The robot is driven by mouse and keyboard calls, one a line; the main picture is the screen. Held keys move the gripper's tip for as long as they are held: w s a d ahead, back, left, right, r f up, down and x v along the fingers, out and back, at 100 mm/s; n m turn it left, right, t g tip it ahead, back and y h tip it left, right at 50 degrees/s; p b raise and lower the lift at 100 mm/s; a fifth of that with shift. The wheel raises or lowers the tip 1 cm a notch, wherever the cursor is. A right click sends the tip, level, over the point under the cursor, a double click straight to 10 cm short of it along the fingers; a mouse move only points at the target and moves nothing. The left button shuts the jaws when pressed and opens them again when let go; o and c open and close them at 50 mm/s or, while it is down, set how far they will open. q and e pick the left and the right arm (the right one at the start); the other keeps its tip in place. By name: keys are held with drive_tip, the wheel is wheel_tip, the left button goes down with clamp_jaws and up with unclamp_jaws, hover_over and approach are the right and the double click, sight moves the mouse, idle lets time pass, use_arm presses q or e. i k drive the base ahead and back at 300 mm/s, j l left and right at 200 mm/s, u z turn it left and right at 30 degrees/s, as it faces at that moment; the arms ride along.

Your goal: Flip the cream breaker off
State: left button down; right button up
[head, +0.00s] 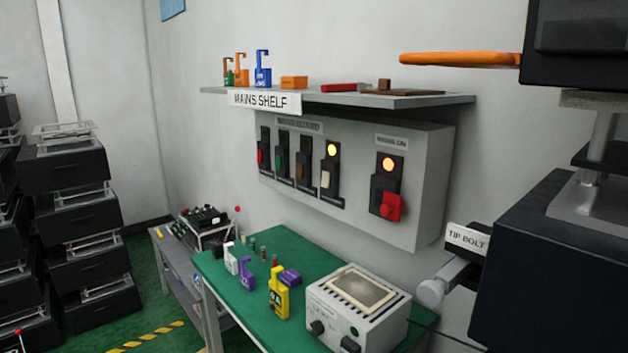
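The cream breaker (326,180) is the rightmost of the row of breakers on the grey wall panel (430,180). Its small cream toggle sits on a black body, below a round lamp (332,149) that is lit yellow. Red (261,156), green (279,160) and brown (300,171) toggles stand to its left, with no lit lamps visible above them. Nothing covers the cream toggle. Neither of my grippers is in view.
A larger red switch (391,206) with a lit orange lamp is right of the breakers. The labelled shelf (420,100) overhangs the panel. Below is a green-topped bench (235,290) with padlocks and a grey box (360,315). Dark fixtures fill the right side.

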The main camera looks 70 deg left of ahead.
sight(326, 175)
drive_tip(key=u, duration=2.05)
